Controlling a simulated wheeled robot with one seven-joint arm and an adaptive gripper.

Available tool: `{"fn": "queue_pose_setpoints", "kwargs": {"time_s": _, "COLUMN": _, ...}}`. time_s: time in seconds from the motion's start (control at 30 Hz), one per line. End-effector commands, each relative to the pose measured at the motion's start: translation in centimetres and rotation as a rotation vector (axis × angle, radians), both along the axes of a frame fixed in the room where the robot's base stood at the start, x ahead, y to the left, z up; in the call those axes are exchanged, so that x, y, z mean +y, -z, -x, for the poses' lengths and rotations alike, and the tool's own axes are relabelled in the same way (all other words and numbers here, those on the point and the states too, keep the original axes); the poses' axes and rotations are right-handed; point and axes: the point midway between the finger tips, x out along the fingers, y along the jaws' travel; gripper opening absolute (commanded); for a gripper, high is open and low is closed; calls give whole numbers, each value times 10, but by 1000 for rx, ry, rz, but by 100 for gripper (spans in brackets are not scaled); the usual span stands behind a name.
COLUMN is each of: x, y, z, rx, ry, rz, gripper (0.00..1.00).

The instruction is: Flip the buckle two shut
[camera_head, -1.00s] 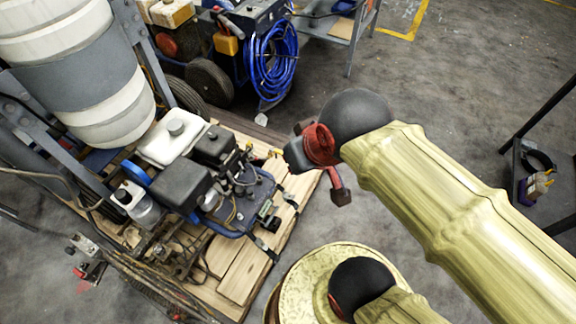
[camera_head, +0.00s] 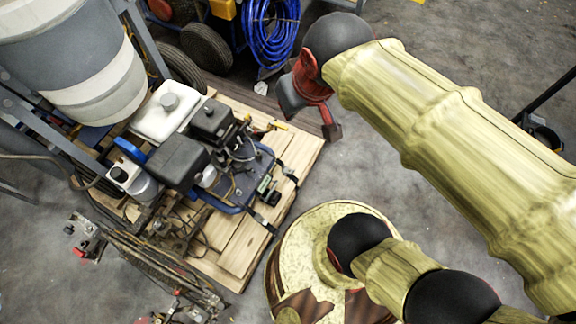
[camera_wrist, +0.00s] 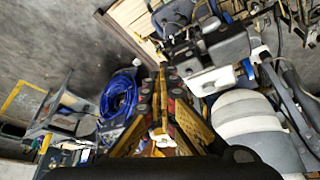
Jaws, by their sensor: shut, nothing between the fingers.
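Two dark buckles with straps sit along the right edge of the wooden pallet in the head view, an upper one (camera_head: 287,172) and a lower one (camera_head: 264,222). They are small, and I cannot tell which is buckle two or how far each lever is turned. My gripper (camera_head: 291,98) is at the end of my arm, above and beyond the pallet's upper right corner, apart from both buckles. In the wrist view my gripper (camera_wrist: 164,76) is shut and empty, its fingers together in front of the machine. The buckles are not clear in that view.
A blue hose coil (camera_head: 270,30) and wheels are behind.

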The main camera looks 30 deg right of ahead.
Motion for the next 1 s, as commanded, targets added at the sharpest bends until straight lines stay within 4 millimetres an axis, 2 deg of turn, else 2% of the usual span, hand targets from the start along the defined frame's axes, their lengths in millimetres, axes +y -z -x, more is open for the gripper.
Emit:
{"fn": "queue_pose_setpoints", "kwargs": {"time_s": 0.27, "x": -11, "y": 20, "z": -75, "rx": 111, "ry": -49, "rz": 57, "gripper": 0}}
{"fn": "queue_pose_setpoints", "kwargs": {"time_s": 0.47, "x": -18, "y": 50, "z": -129, "rx": 187, "ry": -93, "rz": 94, "gripper": 0}}
{"fn": "queue_pose_setpoints", "kwargs": {"time_s": 0.77, "x": -28, "y": 122, "z": -201, "rx": 301, "ry": -167, "rz": 140, "gripper": 0}}
{"fn": "queue_pose_setpoints", "kwargs": {"time_s": 1.0, "x": -36, "y": 201, "z": -246, "rx": 392, "ry": -233, "rz": 169, "gripper": 0}}
